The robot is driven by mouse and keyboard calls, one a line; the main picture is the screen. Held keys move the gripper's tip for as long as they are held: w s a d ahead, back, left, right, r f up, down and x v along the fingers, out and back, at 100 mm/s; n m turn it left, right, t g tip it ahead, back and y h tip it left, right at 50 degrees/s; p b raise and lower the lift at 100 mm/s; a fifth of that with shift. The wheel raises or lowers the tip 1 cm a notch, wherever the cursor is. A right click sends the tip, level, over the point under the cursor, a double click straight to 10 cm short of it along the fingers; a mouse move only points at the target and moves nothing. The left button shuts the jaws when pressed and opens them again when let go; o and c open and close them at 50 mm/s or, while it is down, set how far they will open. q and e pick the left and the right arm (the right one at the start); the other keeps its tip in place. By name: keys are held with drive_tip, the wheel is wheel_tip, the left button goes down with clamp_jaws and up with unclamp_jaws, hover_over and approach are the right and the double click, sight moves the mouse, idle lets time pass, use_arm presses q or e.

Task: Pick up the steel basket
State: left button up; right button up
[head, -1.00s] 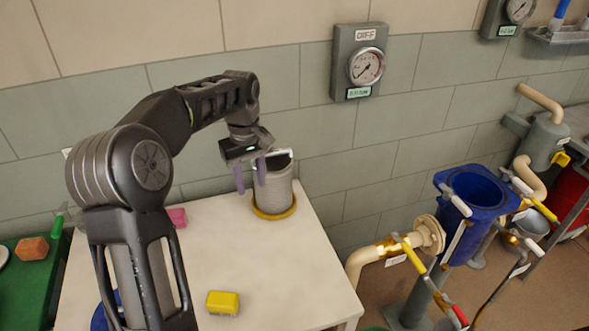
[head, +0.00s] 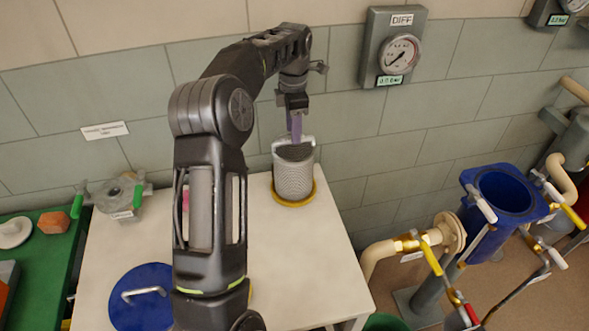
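The steel basket (head: 294,178) is a grey perforated cylinder with a pale bar handle (head: 279,146) across its top. It stands upright in a yellow ring-shaped dish (head: 313,193) at the back right of the white table. My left gripper (head: 296,140) points down over the basket, its purple fingers at the handle. The fingers overlap in this view, so I cannot tell how far apart they are or whether they touch the handle. My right gripper is not in view.
A blue lid (head: 134,311) with a handle lies at the table's front left. A grey fitting with green handles (head: 120,195) sits at the back left. A wall with a gauge (head: 399,53) is behind the basket. A blue open vessel (head: 475,212) stands right.

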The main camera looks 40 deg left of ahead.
sight(294, 148)
use_arm(q)
drive_tip(key=shift+f, duration=1.05)
wheel_tip(294, 148, down, 5)
drive_tip(key=shift+f+p, duration=0.1)
drive_tip(key=shift+p, duration=0.85)
clamp_jaws()
idle(0.6)
